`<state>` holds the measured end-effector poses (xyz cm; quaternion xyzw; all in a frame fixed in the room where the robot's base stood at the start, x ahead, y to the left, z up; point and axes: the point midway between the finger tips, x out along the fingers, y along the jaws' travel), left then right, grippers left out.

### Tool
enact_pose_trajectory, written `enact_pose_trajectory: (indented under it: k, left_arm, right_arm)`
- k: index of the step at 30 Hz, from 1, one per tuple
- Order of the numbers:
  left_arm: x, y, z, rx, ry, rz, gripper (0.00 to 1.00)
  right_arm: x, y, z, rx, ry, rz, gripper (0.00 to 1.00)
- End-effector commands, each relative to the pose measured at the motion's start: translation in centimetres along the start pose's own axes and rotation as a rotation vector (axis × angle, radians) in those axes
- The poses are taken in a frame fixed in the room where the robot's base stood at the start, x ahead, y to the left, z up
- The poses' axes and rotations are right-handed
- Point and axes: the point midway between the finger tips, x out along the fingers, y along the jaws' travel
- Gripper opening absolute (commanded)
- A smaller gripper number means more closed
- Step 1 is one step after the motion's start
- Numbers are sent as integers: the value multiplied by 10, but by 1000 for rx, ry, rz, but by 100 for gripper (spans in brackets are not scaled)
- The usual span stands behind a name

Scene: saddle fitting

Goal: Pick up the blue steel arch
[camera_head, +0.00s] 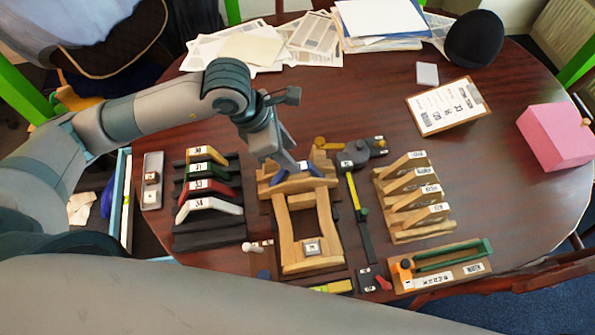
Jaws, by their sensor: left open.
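The blue steel arch (316,171) sits at the upper end of the light wooden saddle frame (285,225), in the middle of the table. Only parts of the arch show, because my left gripper covers some of it. My left gripper (293,162) comes in from the upper left and points down over the arch. It is open, with its fingertips close to the arch. I cannot tell whether they touch it. My right gripper is not in view.
A dark rack (208,232) with yellow, green, red and white arches stands left of the frame. A wooden rack (408,235) with several labelled wooden arches stands right. A grey block (152,180), a clipboard (447,106) and a pink box (556,136) lie farther out.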

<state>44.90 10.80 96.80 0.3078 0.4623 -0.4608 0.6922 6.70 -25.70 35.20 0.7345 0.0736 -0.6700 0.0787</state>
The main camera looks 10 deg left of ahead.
Motion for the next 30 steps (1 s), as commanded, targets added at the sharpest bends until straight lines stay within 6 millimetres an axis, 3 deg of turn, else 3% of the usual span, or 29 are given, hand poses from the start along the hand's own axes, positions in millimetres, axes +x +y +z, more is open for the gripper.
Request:
enact_pose_trajectory:
  k: [5,16,30]
  left_arm:
    - [8,1,0,-2,2,-2,41]
    - [47,5,-2,-1,0,-2,41]
    - [51,5,-3,0,0,0,41]
  right_arm:
    - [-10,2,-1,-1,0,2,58]
    - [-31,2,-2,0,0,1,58]
    - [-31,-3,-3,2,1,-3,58]
